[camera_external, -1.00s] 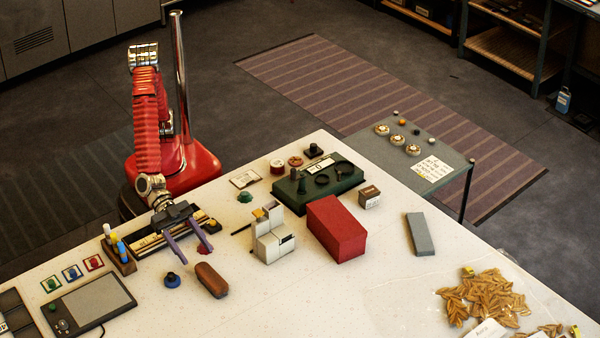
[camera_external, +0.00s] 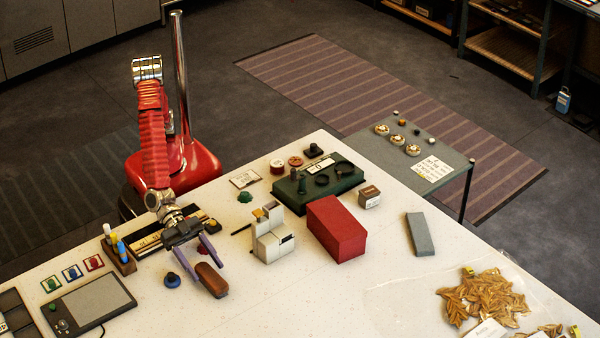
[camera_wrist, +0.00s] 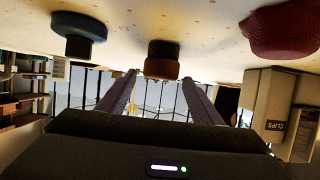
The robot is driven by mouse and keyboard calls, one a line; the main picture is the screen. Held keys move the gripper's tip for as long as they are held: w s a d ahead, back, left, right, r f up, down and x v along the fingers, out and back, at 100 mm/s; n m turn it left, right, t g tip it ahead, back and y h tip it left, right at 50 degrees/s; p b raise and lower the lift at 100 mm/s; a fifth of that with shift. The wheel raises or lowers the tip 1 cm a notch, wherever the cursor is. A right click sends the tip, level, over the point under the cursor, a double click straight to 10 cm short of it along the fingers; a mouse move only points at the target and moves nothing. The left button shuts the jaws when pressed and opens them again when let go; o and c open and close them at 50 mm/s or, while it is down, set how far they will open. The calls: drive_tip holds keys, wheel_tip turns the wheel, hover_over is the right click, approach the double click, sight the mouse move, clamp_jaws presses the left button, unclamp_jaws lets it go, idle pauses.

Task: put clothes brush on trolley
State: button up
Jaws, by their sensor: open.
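The clothes brush, seemingly the brown rounded block (camera_external: 211,281), lies on the white table near its left middle. It shows end-on in the wrist view (camera_wrist: 162,58), centred ahead of the fingers. My gripper (camera_external: 206,271) is open, its two purple fingers low over the table on either side of the brush's far end; I cannot tell whether they touch it. The wrist view shows the fingers (camera_wrist: 160,78) apart with nothing held. The trolley (camera_external: 452,157) is the grey-topped stand beyond the table's far right edge.
A blue knob-like object (camera_external: 172,281) sits just left of the brush. A white clips box (camera_external: 272,250) and a red box (camera_external: 337,230) stand to the right. The trolley carries several small round items and a note card (camera_external: 433,169).

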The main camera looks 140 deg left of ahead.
sight(207, 271)
drive_tip(key=shift+x, duration=2.35)
drive_tip(key=shift+s+d+f, duration=0.1)
drive_tip(key=shift+f, duration=0.05)
drive_tip(key=shift+c, duration=0.6)
drive_tip(key=c, duration=1.2)
drive_tip(key=shift+o, duration=0.2)
wheel_tip(207, 271, up, 10)
